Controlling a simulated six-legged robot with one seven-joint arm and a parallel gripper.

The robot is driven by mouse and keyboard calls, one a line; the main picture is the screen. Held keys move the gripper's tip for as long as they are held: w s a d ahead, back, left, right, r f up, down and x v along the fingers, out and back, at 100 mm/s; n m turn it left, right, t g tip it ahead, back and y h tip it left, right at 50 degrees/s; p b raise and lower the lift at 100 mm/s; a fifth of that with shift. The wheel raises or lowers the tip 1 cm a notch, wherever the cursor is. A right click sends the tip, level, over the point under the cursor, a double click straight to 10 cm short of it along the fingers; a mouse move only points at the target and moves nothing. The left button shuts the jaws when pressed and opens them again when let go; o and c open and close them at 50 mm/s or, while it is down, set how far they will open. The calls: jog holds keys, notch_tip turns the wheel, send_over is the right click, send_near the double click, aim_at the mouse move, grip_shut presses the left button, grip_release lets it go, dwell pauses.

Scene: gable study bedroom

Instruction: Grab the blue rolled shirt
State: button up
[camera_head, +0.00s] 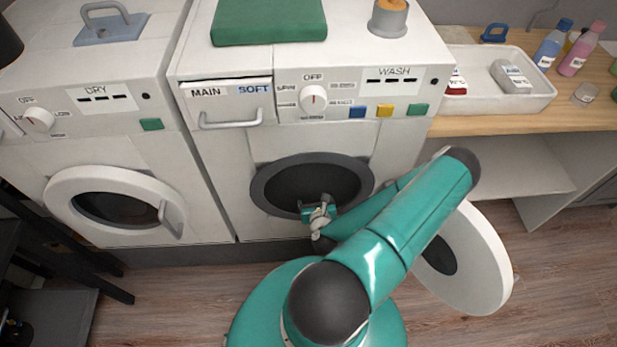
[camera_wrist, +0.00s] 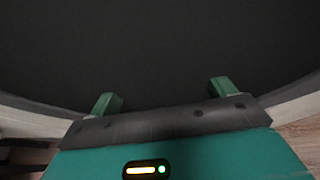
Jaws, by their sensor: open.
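I cannot make out a blue rolled shirt in either view. My gripper (camera_head: 311,207) is at the lower part of the washer's round opening (camera_head: 312,180), whose inside is dark. In the wrist view my gripper (camera_wrist: 164,92) has its two green fingers spread apart with nothing between them. Ahead of the fingers I see only a dark interior, with a pale rim along the lower sides. The washer door (camera_head: 478,262) stands open to the right, partly behind my arm.
The dryer (camera_head: 100,150) on the left has its round door shut. A green folded item (camera_head: 268,22) lies on the washer. On the right, a wooden counter (camera_head: 580,123) holds a white tray (camera_head: 500,104) and bottles. A dark stand is at the far left.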

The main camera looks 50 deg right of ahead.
aim_at(310, 178)
jog(key=x, duration=1.1)
jog(key=shift+w+d+f, duration=0.15)
jog(key=shift+d+f, duration=0.05)
jog(key=shift+f, duration=0.05)
jog(key=c, duration=1.1)
jog(key=shift+r, duration=0.1)
jog(key=shift+c, duration=0.2)
